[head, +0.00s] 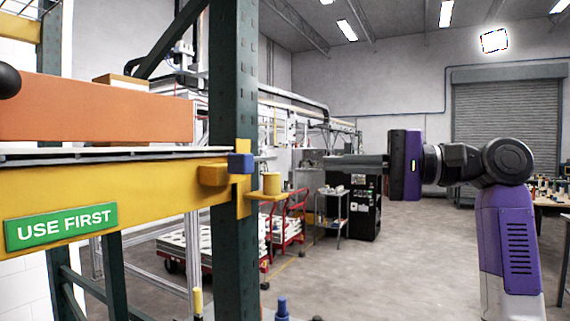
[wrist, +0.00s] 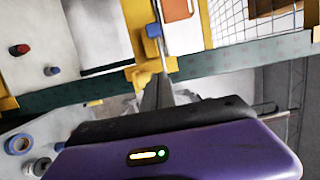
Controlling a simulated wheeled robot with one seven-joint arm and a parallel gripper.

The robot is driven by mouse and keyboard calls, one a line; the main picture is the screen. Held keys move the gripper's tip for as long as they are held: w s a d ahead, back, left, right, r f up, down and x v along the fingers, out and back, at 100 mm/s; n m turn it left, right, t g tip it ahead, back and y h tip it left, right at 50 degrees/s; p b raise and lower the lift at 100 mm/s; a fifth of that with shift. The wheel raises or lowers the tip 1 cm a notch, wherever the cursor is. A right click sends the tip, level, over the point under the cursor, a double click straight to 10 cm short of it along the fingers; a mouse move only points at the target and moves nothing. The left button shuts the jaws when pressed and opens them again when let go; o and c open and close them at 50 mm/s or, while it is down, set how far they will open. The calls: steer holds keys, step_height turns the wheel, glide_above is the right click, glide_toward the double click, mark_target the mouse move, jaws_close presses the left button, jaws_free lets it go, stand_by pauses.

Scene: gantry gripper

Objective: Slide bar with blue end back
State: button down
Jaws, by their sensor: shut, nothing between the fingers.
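The blue end (head: 241,163) is a small blue block at a yellow bracket (head: 243,190) on the dark green rack post (head: 233,80). The bar behind it is mostly hidden in the head view. In the wrist view the blue end (wrist: 153,30) sits beside a thin grey rod and yellow bracket parts, beyond my fingertips. My gripper (head: 328,160) is to the right of the bracket in the head view, with its shut fingers pointing left towards it. The fingers (wrist: 157,90) are empty in the wrist view. Whether they touch the bracket is unclear.
A yellow beam (head: 130,190) with a green "USE FIRST" sign (head: 61,228) carries a shelf with an orange box (head: 95,110).

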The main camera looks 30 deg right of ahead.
mark_target(252, 166)
steer(key=w+a+p, duration=0.3)
steer(key=w+a, duration=0.1)
steer(key=a, duration=0.6)
steer(key=shift+a+p, duration=0.35)
steer(key=shift+a, duration=0.05)
steer(key=s+a, duration=0.1)
steer(key=s+a+p, duration=0.1)
steer(key=a, duration=0.1)
steer(key=shift+s+a+r+p, duration=0.1)
steer(key=shift+s+a+p, duration=0.2)
steer(key=shift+s+a, duration=0.25)
steer(key=shift+a, duration=0.05)
